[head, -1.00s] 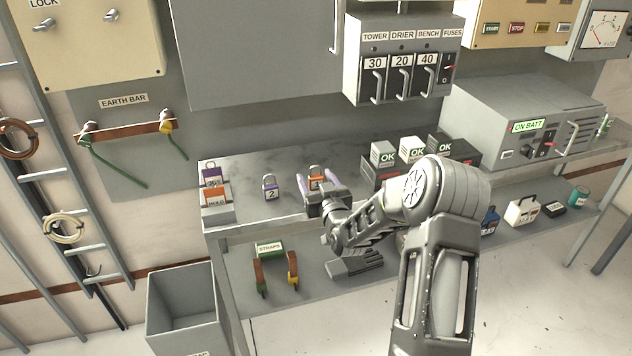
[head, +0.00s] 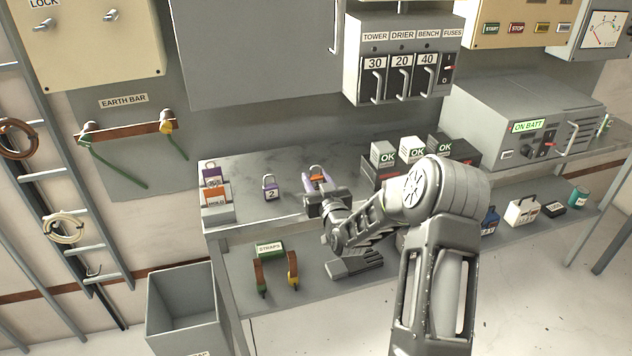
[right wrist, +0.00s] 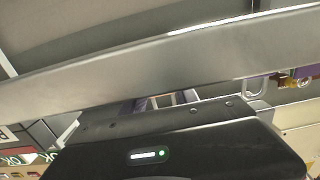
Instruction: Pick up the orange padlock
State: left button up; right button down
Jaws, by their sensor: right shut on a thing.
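The right gripper's fingers are closed on the padlock's sides. The padlock appears still at bench height; I cannot tell whether it touches the bench. In the right wrist view my own arm and gripper body fill most of the picture, and the padlock is not clear there. My left gripper is not in view.
A purple padlock (head: 270,187) numbered 2 stands to the left. Boxes marked OK (head: 385,155) stand to the right. A grey bin (head: 183,305) is below left. The bench (head: 245,215) is bare between the padlocks.

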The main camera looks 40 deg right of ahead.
jog(key=shift+r, duration=0.1)
notch_tip(320, 180, up, 10)
jog(key=shift+f, duration=0.1)
dwell(0.4)
dwell(1.4)
